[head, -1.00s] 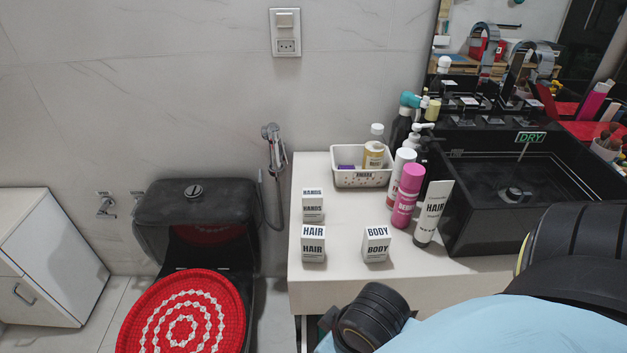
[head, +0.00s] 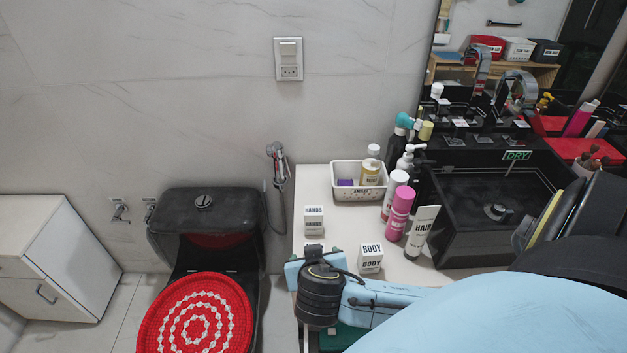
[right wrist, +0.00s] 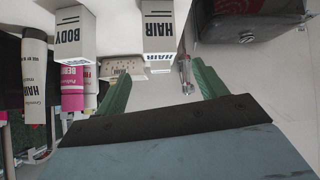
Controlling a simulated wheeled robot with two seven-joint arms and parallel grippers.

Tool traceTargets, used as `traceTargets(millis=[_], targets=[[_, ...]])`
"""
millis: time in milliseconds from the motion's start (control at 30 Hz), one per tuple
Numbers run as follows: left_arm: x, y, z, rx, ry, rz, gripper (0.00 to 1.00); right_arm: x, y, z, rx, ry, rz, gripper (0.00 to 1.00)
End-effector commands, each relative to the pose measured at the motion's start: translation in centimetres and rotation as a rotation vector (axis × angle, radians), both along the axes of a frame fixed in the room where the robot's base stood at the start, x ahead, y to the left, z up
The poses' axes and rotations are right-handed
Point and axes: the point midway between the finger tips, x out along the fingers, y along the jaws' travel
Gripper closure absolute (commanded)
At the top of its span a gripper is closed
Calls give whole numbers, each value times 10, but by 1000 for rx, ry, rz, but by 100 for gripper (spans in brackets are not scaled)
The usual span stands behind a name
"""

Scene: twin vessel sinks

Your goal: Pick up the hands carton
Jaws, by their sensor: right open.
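The hands carton (head: 314,220) is a small white box with dark lettering, upright on the left part of the counter in the head view. I cannot make it out in the right wrist view. My right gripper (right wrist: 162,70) is open, its two green fingers apart with nothing between them. My left gripper is out of view.
The body carton (head: 370,257) stands right of the hands carton. A white basket (head: 357,194), a pink can (head: 398,214) and a hair tube (head: 421,232) stand behind and right. A black sink (head: 470,245) fills the right. The toilet (head: 205,225) is left of the counter (head: 312,180).

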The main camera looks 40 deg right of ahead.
Motion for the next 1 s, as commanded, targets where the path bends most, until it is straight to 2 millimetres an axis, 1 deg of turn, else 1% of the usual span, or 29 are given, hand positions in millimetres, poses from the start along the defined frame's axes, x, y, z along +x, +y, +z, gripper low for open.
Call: traceTargets(millis=[33, 100, 200, 300, 467, 700, 800, 1000], targets=[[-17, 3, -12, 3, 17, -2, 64, 8, -7, 3, -16, -47, -21, 29], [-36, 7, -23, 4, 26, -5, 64, 16, -14, 7, -25, -108, -51, 29], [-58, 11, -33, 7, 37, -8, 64, 24, -23, 12, -33, -178, -82, 29], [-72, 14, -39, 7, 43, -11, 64, 30, -28, 15, -36, -223, -100, 29], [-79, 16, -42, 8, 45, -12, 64, 39, -37, 12, -39, -250, -111, 29], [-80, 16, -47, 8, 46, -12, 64, 70, -63, -10, -39, -249, -112, 29], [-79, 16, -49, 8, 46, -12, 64, 80, -71, -17, -38, -248, -112, 29], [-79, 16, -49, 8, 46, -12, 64, 89, -79, -23, -36, -247, -111, 29]])
